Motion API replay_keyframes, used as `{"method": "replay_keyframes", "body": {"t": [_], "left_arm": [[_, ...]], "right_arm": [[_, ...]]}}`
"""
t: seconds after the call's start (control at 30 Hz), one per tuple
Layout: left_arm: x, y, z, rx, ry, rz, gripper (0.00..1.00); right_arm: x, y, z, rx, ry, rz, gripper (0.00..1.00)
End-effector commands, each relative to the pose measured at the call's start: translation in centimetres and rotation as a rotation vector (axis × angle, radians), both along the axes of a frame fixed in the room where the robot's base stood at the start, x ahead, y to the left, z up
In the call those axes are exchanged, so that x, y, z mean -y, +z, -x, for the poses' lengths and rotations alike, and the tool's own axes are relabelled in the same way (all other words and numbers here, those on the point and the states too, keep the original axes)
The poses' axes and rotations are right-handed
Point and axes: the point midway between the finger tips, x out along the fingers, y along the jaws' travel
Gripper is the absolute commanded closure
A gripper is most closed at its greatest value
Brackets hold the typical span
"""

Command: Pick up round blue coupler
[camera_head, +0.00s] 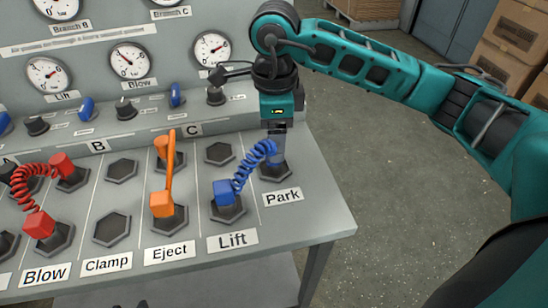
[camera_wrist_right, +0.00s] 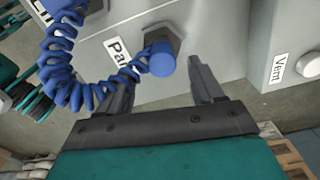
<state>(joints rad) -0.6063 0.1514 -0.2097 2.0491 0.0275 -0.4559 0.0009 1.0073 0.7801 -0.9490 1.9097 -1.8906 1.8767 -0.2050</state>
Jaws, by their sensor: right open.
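The round blue coupler (camera_wrist_right: 161,60) sits at the socket labelled Park, with its round end facing the right wrist camera. In the head view the coupler (camera_head: 272,158) is partly hidden behind my right gripper (camera_head: 276,135). My right gripper (camera_wrist_right: 158,70) is open, with one finger on each side of the coupler in the wrist view. I see gaps there and no clear grip. A coiled blue hose (camera_head: 250,166) joins it to the square blue coupler (camera_head: 224,190) on the Lift socket.
An orange connector (camera_head: 163,203) stands at Eject and a red coiled hose (camera_head: 28,195) at Blow, left of the blue hose. Gauges (camera_head: 127,60) and knobs (camera_head: 125,108) line the panel behind. The floor (camera_head: 400,180) right of the panel is clear.

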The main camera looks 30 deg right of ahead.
Motion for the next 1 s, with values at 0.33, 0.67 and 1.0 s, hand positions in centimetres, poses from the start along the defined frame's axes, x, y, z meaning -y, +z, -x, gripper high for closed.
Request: {"method": "replay_keyframes", "body": {"t": [0.33,0.67,1.0], "left_arm": [[0.0,0.1,-0.7,0.013,-0.003,0.001,0.57],[0.1,0.5,-0.9,0.020,-0.004,0.003,0.57],[0.2,0.1,-0.5,0.010,-0.004,0.004,0.57]], "right_arm": [[-0.1,-4.7,-0.2,-0.005,0.000,0.000,0.33],[-0.1,-5.0,-0.3,-0.001,0.001,0.001,0.39],[-0.1,-5.0,-0.3,-0.001,0.001,0.001,0.72]]}}
